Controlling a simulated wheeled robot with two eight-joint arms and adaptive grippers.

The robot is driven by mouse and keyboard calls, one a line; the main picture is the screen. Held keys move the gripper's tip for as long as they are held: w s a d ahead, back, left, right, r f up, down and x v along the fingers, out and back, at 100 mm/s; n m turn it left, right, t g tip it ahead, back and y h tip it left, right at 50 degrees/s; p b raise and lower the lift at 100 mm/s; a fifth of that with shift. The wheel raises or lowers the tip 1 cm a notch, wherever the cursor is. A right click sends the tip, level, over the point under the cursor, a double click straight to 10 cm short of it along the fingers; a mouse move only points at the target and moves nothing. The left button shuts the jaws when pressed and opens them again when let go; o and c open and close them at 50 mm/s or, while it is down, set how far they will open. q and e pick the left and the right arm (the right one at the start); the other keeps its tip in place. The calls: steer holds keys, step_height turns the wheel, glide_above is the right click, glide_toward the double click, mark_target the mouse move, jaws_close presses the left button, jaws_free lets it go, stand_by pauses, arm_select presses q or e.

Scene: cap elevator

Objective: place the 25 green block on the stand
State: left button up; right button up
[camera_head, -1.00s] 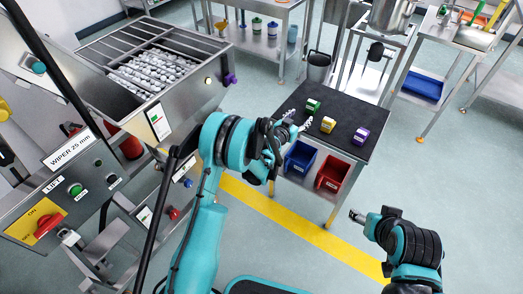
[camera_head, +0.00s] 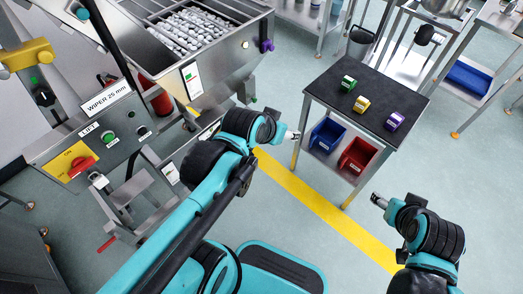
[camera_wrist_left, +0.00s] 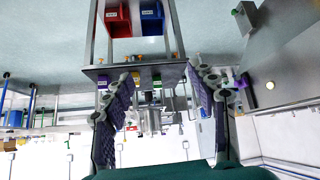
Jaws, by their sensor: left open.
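The green block (camera_head: 348,82) sits on the black top of the small steel table (camera_head: 330,82), near its left side. The green block also shows, small, between the fingers in the left wrist view (camera_wrist_left: 157,80). A yellow block (camera_head: 361,104) and a purple block (camera_head: 394,121) sit nearby on the same top; their numbers are too small to read. My left gripper (camera_head: 293,135) is left of the table, apart from the blocks. Its fingers are spread and empty in the left wrist view (camera_wrist_left: 158,72). My right gripper (camera_head: 378,201) is in front of the table. I cannot tell which thing is the stand.
A blue bin (camera_head: 327,135) and a red bin (camera_head: 357,155) are on the table's lower shelf. A steel machine (camera_head: 215,75) labelled WIPER 25 mm, with a control panel (camera_head: 100,138), fills the left. Open floor with a yellow stripe (camera_head: 320,205) lies in front.

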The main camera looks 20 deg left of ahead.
arm_select(q)
steer(key=s+a+f+n+g+y, duration=0.1)
steer(key=s+a+f, duration=0.1)
steer(key=s, duration=0.5)
steer(key=shift+s+a+f, duration=0.3)
steer(key=shift+f, duration=0.05)
stand_by(0.7)
